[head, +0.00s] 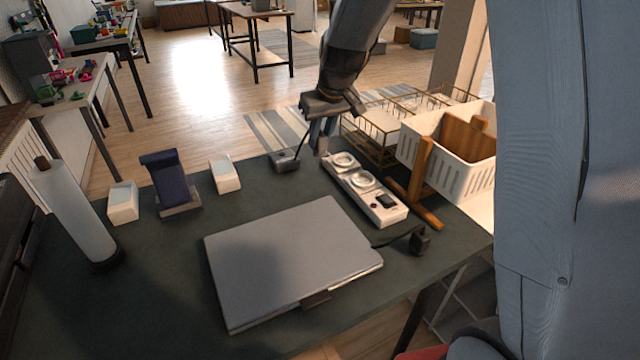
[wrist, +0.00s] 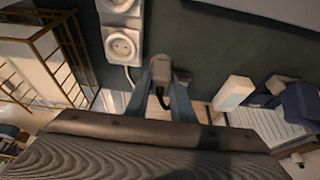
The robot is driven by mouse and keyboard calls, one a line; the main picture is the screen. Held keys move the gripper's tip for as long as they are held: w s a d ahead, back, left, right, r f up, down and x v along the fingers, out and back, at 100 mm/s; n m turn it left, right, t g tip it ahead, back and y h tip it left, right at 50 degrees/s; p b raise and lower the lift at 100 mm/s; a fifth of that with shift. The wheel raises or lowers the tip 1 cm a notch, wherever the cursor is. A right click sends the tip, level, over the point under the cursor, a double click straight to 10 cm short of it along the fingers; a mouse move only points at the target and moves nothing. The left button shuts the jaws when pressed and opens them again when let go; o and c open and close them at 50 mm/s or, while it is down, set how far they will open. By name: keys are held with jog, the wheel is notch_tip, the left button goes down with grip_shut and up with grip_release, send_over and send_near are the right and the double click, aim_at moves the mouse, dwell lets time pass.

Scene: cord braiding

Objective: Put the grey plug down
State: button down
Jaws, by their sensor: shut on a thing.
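My gripper (head: 319,146) is at the far edge of the dark table, just beyond the far end of the white power strip (head: 379,203). In the wrist view my gripper (wrist: 167,82) is shut on the grey plug (wrist: 165,65), which sits between the fingertips with a black cord curling below it. The power strip (wrist: 123,43) is apart from the plug there, and its near socket is empty. In the head view I cannot make out the plug clearly against the fingers. Whether it touches the table is unclear.
A small dark block (head: 285,161) lies left of the fingers. A white box (head: 225,176), a dark blue stand (head: 169,178) and a closed laptop (head: 288,258) stand on the table. A wire rack (head: 372,135) and white crate (head: 420,158) are at right. Bare tabletop lies between laptop and boxes.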

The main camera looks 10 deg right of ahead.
notch_tip(320, 180, down, 10)
jog(key=shift+s+r+p, duration=0.1)
jog(key=shift+p, duration=0.2)
jog(key=shift+f, duration=0.25)
jog(key=c, duration=1.5)
grip_release()
jog(key=shift+c, duration=0.2)
jog(key=shift+r, duration=0.2)
jog(key=shift+r, duration=0.4)
jog(key=b+v, duration=0.1)
jog(key=v, duration=1)
jog(key=s+d+f+m+g, duration=0.1)
jog(key=s+d+f+g, duration=0.1)
jog(key=s, duration=1.1)
jog(key=s+d+f+m+g+h, duration=0.1)
jog(key=s+d+f+m+g, duration=0.1)
jog(key=s, duration=1.2)
jog(key=shift+d+f+m, duration=0.3)
jog(key=shift+d+f, duration=0.15)
jog(key=shift+d, duration=0.8)
